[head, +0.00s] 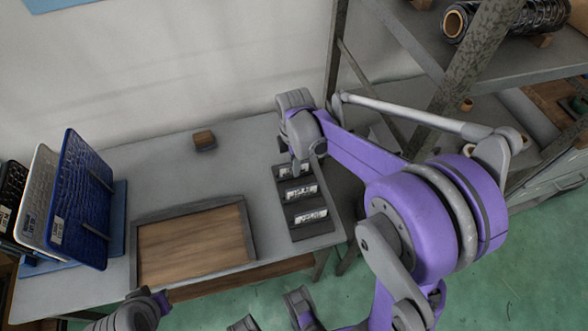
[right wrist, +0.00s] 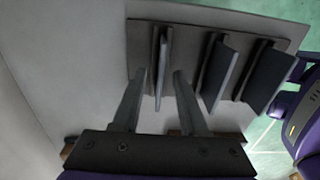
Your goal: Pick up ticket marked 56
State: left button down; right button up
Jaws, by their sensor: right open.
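A dark stand (head: 318,230) at the table's right end holds a row of dark upright tickets with white labels. The middle ticket (head: 301,192) and the near ticket (head: 310,216) show their labels; the far one is partly hidden by my gripper. I cannot read the numbers, so I cannot tell which is 56. My right gripper (head: 297,165) is over the far end of the row. In the right wrist view the gripper (right wrist: 159,78) is open, with a thin ticket (right wrist: 162,62) between its fingers, apart from both. Two other tickets lean to the right of it.
A wooden-bottomed tray (head: 190,245) lies on the grey table (head: 240,170) left of the stand. Blue and white panels (head: 82,200) stand in a rack at the left. A small brown block (head: 204,140) lies at the back. A metal shelf (head: 470,65) rises at the right.

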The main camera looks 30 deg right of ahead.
jog(key=shift+f, duration=0.35)
jog(key=shift+c, duration=0.3)
grip_shut()
